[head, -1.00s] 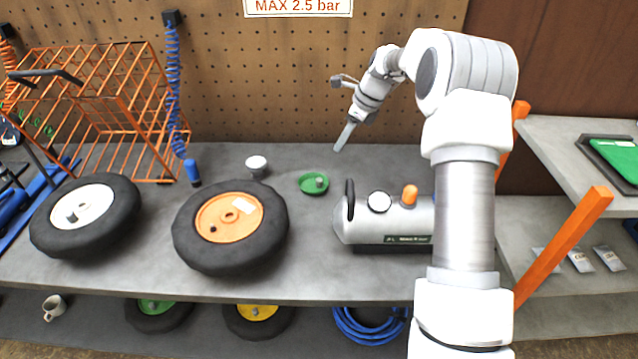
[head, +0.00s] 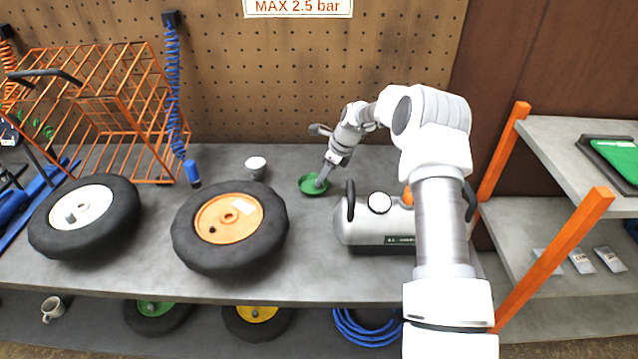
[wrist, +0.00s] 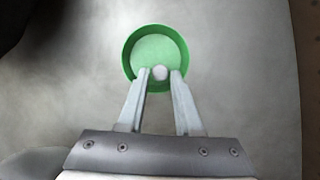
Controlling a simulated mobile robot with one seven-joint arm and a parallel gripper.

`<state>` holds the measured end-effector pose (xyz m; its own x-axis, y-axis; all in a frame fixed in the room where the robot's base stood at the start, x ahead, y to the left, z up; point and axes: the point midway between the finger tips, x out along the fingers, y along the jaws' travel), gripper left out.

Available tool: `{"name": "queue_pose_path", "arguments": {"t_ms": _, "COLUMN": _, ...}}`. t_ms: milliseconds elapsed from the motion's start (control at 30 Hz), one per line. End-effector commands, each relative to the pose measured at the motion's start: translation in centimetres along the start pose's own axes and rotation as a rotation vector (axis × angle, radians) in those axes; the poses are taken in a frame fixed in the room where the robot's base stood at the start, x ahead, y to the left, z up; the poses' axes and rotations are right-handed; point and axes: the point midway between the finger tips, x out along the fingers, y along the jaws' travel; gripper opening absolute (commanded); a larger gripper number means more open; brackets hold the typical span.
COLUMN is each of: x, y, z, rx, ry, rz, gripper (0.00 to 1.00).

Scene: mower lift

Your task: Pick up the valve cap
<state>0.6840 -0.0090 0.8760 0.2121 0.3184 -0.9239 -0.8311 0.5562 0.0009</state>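A small pale grey valve cap (wrist: 159,72) lies in a shallow round green dish (wrist: 135,47) in the wrist view. The dish (head: 306,187) also shows on the grey bench in the head view, where my gripper hides the cap. My gripper (wrist: 160,73) reaches over the dish's near rim. Its two fingertips are apart, one on each side of the cap, with a narrow gap showing on both sides. My gripper (head: 321,183) slants down into the dish in the head view.
A grey air tank (head: 375,230) with a gauge and black handle stands just right of the dish. An orange-hubbed wheel (head: 232,262), a white-hubbed wheel (head: 110,240) and a white-topped cup (head: 256,170) are to the left. A pegboard (head: 270,80) rises behind.

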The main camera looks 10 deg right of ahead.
Motion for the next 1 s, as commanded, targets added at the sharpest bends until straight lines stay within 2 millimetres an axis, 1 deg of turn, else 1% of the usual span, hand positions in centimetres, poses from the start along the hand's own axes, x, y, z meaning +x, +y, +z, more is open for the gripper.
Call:
{"name": "queue_pose_path", "arguments": {"t_ms": 33, "x": 0.73, "y": 0.02, "z": 0.02, "rx": 0.000, "ry": 0.000, "rz": 0.001, "gripper": 0.33}}
{"name": "queue_pose_path", "arguments": {"t_ms": 133, "x": 1.47, "y": 0.02, "z": 0.03, "rx": -0.002, "ry": 0.000, "rz": 0.001, "gripper": 0.33}}
{"name": "queue_pose_path", "arguments": {"t_ms": 367, "x": 1.64, "y": 0.00, "z": 0.05, "rx": -0.001, "ry": 0.000, "rz": -0.001, "gripper": 0.33}}
{"name": "queue_pose_path", "arguments": {"t_ms": 400, "x": 1.64, "y": 0.00, "z": 0.05, "rx": -0.001, "ry": 0.000, "rz": 0.000, "gripper": 0.32}}
{"name": "queue_pose_path", "arguments": {"t_ms": 567, "x": 1.63, "y": 0.00, "z": 0.04, "rx": -0.001, "ry": 0.000, "rz": 0.000, "gripper": 0.03}}
{"name": "queue_pose_path", "arguments": {"t_ms": 600, "x": 1.63, "y": 0.00, "z": 0.04, "rx": -0.001, "ry": 0.000, "rz": 0.000, "gripper": 0.00}}
{"name": "queue_pose_path", "arguments": {"t_ms": 1000, "x": 1.46, "y": -0.01, "z": 0.11, "rx": -0.001, "ry": 0.000, "rz": -0.001, "gripper": 0.00}}
